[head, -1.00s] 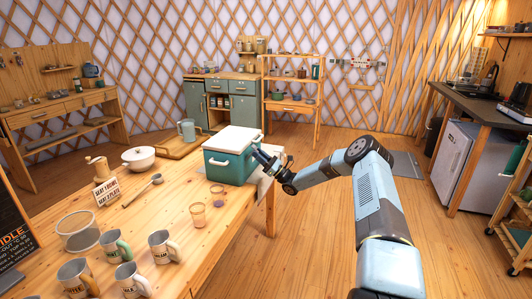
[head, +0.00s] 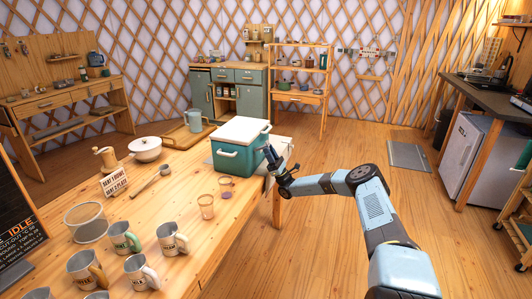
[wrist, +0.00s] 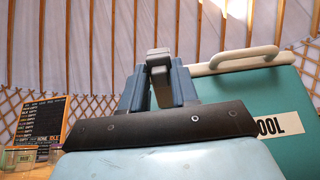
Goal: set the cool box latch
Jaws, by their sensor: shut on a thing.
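The cool box (head: 231,160) is teal with a white lid (head: 243,130) and stands on the right end of the long wooden table. The lid looks down. In the wrist view the box's teal wall (wrist: 245,110) fills the right side, with a pale handle and a label ending in "OOL". My gripper (head: 270,160) is at the box's right side. In the wrist view its two blue fingers (wrist: 158,85) are closed on a small grey piece (wrist: 157,62), apparently the latch. The fingers and arm hide most of the latch, so its setting cannot be told.
The floor right of the table (head: 310,240) is clear.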

